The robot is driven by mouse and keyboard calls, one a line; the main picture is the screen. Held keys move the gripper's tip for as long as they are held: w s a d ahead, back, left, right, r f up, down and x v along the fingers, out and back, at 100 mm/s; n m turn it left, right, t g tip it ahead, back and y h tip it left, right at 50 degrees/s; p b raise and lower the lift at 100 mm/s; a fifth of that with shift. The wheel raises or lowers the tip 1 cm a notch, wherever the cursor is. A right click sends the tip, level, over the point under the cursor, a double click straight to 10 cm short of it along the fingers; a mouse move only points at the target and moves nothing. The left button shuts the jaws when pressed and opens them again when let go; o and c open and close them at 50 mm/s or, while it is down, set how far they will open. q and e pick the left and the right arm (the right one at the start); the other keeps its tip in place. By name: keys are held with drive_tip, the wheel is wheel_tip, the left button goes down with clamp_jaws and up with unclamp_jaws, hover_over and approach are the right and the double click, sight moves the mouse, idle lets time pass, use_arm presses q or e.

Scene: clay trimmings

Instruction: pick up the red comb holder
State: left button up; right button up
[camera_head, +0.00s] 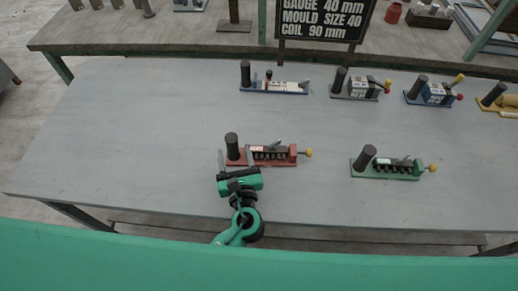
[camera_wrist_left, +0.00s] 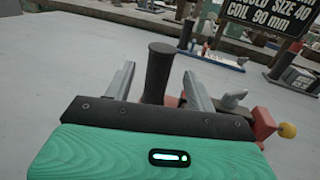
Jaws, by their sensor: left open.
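The red comb holder (camera_head: 275,161) stands on the grey table, left of centre and near the front. It has a red base, a black upright post at its left end, a dark comb row in the middle and a yellow knob at the right. My left gripper (camera_head: 235,158) is open at its post end. In the left wrist view, the black post (camera_wrist_left: 158,73) stands upright between the two spread fingers, with gaps on both sides. The red end block (camera_wrist_left: 263,125) shows to the right, while my gripper body hides most of the base. My right gripper is not in view.
A green holder (camera_head: 385,168) stands to the right on the grey table (camera_head: 130,125). Blue-based (camera_head: 274,87), grey (camera_head: 360,88), blue (camera_head: 433,93) and yellow (camera_head: 497,102) holders stand along the back. A black sign (camera_head: 325,18) rises behind. The table's left side is clear.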

sight(231, 137)
use_arm(q)
drive_tip(key=shift+w+a, duration=0.25)
drive_tip(key=shift+w, duration=0.4)
drive_tip(key=shift+w+a+r, duration=0.1)
drive_tip(key=shift+w+r, duration=0.05)
drive_tip(key=shift+w, duration=0.15)
drive_tip(key=p+x, duration=0.1)
drive_tip(key=x, duration=0.2)
drive_tip(key=shift+w, duration=0.35)
drive_tip(key=shift+w+a+p, duration=0.15)
drive_tip(key=shift+w+p, duration=0.15)
drive_tip(key=shift+w, duration=0.05)
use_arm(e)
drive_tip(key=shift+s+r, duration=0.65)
use_arm(q)
clamp_jaws()
